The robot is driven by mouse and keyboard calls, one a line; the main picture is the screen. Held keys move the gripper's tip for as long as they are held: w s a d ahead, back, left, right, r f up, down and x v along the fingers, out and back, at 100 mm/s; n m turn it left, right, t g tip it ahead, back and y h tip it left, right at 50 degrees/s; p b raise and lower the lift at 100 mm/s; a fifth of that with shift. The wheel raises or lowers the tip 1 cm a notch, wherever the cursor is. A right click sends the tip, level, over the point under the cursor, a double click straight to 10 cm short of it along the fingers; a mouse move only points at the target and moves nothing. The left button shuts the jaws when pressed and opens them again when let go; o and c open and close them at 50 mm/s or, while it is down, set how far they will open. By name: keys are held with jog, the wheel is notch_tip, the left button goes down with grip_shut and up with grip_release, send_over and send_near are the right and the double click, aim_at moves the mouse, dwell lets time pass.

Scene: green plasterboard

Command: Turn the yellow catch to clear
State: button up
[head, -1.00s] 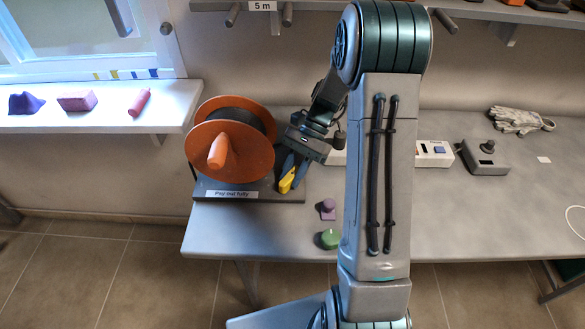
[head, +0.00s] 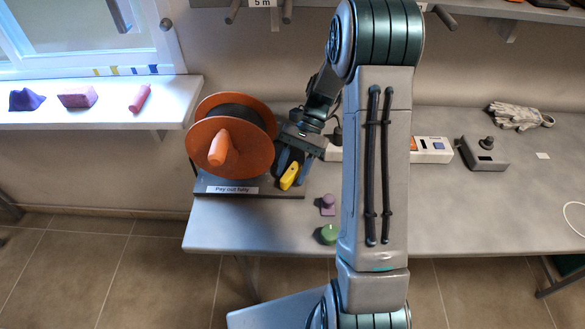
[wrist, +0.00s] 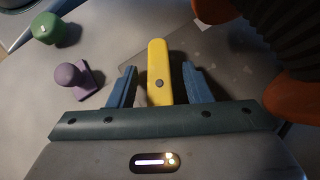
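The yellow catch (head: 290,177) is a narrow bar on the dark base plate, beside the orange reel (head: 228,152). In the wrist view the catch (wrist: 158,62) points away from my gripper, with a dark pivot dot on it. My gripper (head: 293,169) is at the catch. In the wrist view my gripper (wrist: 159,68) is open, with one blue finger on each side of the catch and a visible gap on both sides. The near end of the catch reaches down to the gripper's palm edge. The base plate has a label reading "Pay out fully" (head: 232,189).
A purple knobbed block (head: 328,204) and a green knob (head: 329,235) stand on the bench near its front edge. A white box (head: 432,150), a grey joystick box (head: 483,153) and gloves (head: 520,117) lie to the right. The right part of the bench is mostly clear.

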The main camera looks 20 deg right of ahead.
jog(key=v, duration=1.4)
jog(key=shift+s+f, duration=0.1)
